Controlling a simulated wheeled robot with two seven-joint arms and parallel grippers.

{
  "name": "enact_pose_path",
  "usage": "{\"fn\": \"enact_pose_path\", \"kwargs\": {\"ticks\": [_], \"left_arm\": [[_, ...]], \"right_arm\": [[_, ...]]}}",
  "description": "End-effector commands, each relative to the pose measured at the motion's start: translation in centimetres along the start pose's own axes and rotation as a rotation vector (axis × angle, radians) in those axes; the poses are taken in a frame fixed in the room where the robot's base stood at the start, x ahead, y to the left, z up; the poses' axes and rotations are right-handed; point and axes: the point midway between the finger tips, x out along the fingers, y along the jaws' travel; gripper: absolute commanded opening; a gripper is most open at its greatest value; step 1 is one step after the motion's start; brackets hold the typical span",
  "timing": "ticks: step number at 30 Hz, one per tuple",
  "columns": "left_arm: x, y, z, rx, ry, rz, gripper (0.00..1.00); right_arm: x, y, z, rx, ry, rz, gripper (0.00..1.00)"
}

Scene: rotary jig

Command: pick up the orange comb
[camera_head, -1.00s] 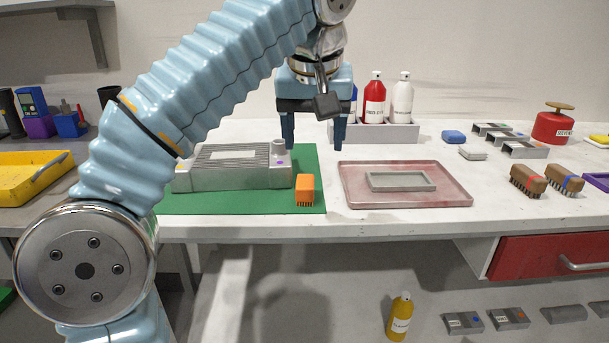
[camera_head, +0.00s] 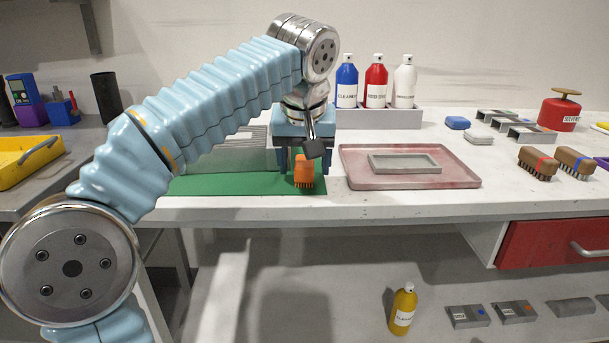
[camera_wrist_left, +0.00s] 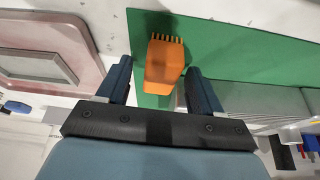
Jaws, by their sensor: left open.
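My left gripper (camera_head: 304,168) is above and behind the comb, pointing down. In the left wrist view my left gripper (camera_wrist_left: 160,78) is open, with one finger on each side of the comb and a gap to each. The right gripper is not in view.
A grey ribbed block (camera_head: 235,155) sits on the mat behind my arm. A pink tray (camera_head: 460,178) holding a grey frame (camera_head: 405,162) lies close to the right. Bottles in a rack (camera_head: 375,118) stand behind. Two brown brushes (camera_head: 538,163) are far right.

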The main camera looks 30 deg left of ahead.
Motion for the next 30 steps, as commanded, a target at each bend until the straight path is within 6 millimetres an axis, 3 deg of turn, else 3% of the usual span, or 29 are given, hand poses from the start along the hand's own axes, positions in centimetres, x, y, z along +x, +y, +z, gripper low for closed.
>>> {"fn": "enact_pose_path", "kwargs": {"ticks": [8, 18, 30], "left_arm": [[0.3, 0.0, 0.0, -0.001, 0.001, 0.0, 0.63], [0.3, 0.0, 0.0, -0.001, 0.001, 0.0, 0.11], [-0.7, 0.0, -0.5, -0.001, 0.001, 0.0, 0.1]], "right_arm": [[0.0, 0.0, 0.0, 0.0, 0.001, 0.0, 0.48], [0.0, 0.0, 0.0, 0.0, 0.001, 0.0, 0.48], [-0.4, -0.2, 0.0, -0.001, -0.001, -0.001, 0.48]]}}
